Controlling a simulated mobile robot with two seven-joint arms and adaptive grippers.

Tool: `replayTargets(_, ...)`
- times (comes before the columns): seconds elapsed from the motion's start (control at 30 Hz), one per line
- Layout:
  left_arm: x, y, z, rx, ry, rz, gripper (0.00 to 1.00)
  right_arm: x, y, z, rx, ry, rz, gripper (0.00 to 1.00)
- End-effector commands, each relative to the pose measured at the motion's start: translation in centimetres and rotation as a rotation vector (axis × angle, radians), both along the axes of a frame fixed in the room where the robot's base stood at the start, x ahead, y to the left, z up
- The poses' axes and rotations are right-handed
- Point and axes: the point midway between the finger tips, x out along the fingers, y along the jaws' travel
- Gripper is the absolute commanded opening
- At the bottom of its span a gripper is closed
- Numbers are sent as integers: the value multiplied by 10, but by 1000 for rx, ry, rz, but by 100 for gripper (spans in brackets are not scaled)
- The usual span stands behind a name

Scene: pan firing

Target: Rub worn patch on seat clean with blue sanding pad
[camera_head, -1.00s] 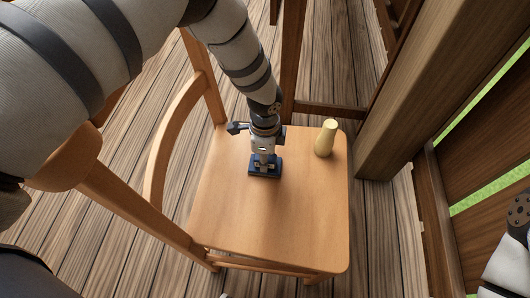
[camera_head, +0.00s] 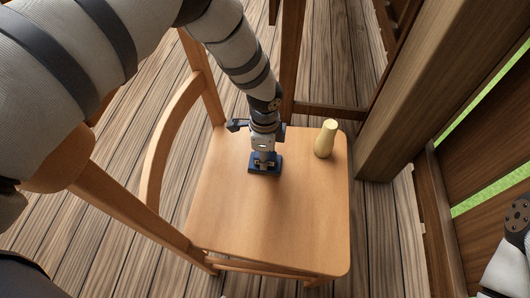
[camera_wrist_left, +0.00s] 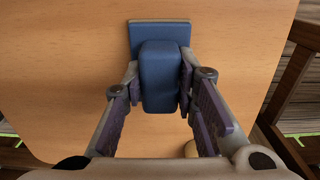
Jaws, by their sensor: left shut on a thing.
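The blue sanding pad (camera_head: 265,170) is on the wooden chair seat (camera_head: 270,225), toward its far side. My left gripper (camera_head: 264,158) is shut on the pad from above. In the left wrist view the gripper's fingers (camera_wrist_left: 160,92) close on the two sides of the pad's raised blue grip, and the flat blue base of the pad (camera_wrist_left: 160,27) appears to lie on the seat. No worn patch shows on the visible seat; whether any lies under the pad is hidden. My right gripper is not in view; only a bit of that arm shows at the right edge.
The chair's backrest (camera_head: 170,140) rises on the left. A wooden post (camera_head: 425,90) stands to the right. The near part of the seat is clear.

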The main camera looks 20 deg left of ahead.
Motion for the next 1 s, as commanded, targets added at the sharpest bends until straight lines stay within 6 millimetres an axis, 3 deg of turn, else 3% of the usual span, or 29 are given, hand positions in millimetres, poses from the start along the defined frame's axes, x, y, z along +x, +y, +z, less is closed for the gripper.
replayTargets(0.13, -11, -2, 3, 0, 3, -1, 4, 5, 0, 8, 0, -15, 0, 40)
replayTargets(0.37, -13, -3, 1, 0, 5, 0, 4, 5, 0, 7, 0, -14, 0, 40)
replayTargets(1.0, 5, 2, -2, 0, 4, 0, 4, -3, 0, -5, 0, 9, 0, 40)
